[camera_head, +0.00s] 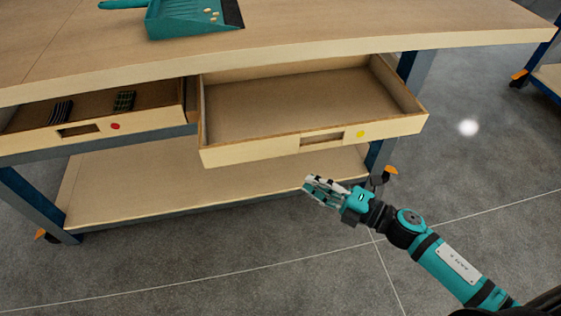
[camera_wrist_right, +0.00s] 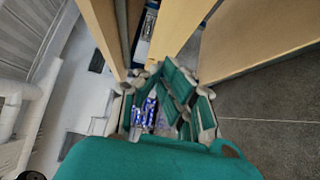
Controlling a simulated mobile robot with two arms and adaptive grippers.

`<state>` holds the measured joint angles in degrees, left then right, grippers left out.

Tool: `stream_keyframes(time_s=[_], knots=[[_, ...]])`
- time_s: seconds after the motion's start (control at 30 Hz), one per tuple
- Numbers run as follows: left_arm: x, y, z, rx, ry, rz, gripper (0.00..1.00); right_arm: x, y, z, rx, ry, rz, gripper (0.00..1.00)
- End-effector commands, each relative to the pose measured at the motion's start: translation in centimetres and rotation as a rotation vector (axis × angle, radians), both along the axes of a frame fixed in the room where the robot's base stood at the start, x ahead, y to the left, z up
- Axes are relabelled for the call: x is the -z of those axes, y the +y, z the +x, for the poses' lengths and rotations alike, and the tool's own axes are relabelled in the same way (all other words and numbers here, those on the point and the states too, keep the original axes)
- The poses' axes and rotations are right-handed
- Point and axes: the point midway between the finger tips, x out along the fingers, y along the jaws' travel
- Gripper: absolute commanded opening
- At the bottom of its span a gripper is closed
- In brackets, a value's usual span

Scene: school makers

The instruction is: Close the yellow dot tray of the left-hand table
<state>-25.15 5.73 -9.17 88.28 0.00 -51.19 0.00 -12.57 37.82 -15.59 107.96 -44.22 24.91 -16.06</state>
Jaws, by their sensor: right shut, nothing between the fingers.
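The yellow dot tray (camera_head: 256,146) is a wooden drawer under the table top in the head view. It is pulled far out and looks empty, with a slot handle and a yellow dot (camera_head: 361,134) on its front. My right gripper (camera_head: 308,188) is shut and empty, below and in front of the tray's front panel, apart from it in the head view. In the right wrist view my right gripper (camera_wrist_right: 165,100) shows at the middle, with wooden panels beyond it. My left gripper is in neither view.
The table (camera_head: 330,45) carries a teal dustpan-like container (camera_head: 185,25). A red dot tray (camera_head: 90,128) to the left is also partly out, holding small dark items. A lower shelf (camera_head: 130,190) lies beneath. Open grey floor (camera_head: 250,270) lies in front. Another table stands at the right edge.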

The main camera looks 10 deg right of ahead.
Motion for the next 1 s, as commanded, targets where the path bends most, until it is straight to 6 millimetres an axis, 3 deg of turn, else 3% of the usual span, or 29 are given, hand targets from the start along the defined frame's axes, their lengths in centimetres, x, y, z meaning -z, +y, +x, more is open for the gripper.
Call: stream_keyframes(time_s=[0.5,0.7,1.0], knots=[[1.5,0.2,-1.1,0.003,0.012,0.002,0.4,-0.3,7.1,7.1,0.005,-0.001,0.003,0.0],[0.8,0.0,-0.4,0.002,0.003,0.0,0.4,-0.1,6.9,9.7,0.006,0.002,0.003,0.0],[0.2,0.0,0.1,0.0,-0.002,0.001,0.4,-0.1,6.9,10.6,0.005,0.004,0.004,0.0]])
